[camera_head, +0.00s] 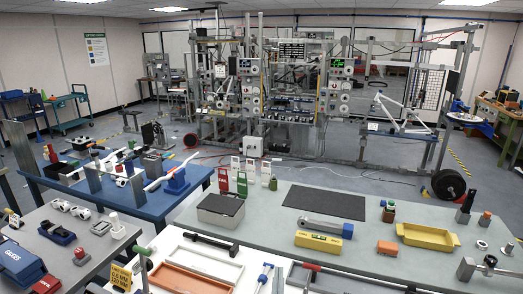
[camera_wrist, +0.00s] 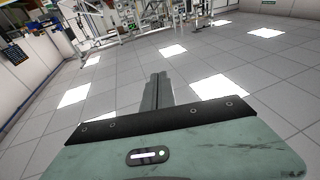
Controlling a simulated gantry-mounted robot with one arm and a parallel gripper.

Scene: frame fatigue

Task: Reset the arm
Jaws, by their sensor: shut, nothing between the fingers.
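My gripper (camera_wrist: 158,91) shows in the wrist view, with its two dark fingers together at the middle of the picture and nothing between them. Behind the fingers are a black mounting plate (camera_wrist: 150,119) and a worn grey-green housing (camera_wrist: 220,150) with a small lit indicator (camera_wrist: 148,155). The fingers touch no object and stand out against a grey tiled surface with bright panels, which looks like the ceiling seen upside down. I cannot make out my gripper in the head view.
In the head view, a grey-green bench (camera_head: 290,238) carries a yellow tray (camera_head: 428,236), a dark-topped box (camera_head: 220,209) and a black mat (camera_head: 325,201). A blue table (camera_head: 135,205) stands at left. A large test frame (camera_head: 290,90) stands behind, with open floor (camera_head: 385,174) before it.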

